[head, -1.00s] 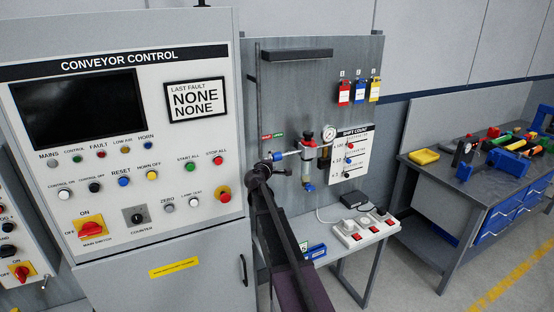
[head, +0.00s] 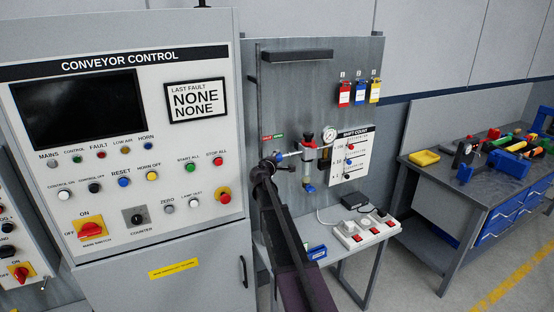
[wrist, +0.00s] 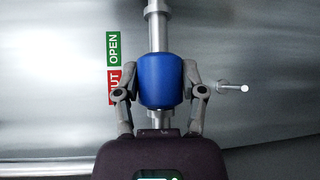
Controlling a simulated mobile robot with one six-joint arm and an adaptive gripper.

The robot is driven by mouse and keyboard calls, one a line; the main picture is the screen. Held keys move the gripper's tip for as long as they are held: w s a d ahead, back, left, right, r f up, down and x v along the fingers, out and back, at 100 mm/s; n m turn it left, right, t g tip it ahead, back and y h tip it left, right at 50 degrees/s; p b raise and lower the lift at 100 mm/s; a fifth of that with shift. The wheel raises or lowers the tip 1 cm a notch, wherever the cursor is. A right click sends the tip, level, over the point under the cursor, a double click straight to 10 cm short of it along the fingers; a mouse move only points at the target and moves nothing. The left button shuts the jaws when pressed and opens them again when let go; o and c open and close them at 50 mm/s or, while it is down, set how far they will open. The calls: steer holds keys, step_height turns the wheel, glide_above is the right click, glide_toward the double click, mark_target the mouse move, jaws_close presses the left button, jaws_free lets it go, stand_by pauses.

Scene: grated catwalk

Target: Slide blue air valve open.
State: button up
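The blue air valve is a blue sleeve (wrist: 161,80) on a metal pipe (wrist: 156,30). In the wrist view it sits between my gripper's (wrist: 161,88) two fingers, which press on its left and right sides. The sleeve lies mostly beside the red SHUT label (wrist: 115,86), its upper end level with the lower part of the green OPEN label (wrist: 115,48). In the head view my gripper (head: 272,162) is at the pipe on the grey panel, below the labels. It hides most of the sleeve there.
A metal peg (wrist: 234,88) sticks out right of the right finger. A filter unit with a red knob (head: 308,138) and a gauge (head: 329,134) stand right of my gripper. The conveyor control cabinet (head: 205,240) is close on the left. A power strip (head: 358,236) lies on the shelf below.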

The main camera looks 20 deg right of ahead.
mark_target(285, 156)
steer(key=shift+c, duration=0.9)
steer(key=shift+w+d, duration=0.1)
steer(key=shift+d, duration=1.65)
steer(key=o, duration=1.2)
steer(key=shift+d, duration=0.1)
steer(key=shift+c, duration=0.2)
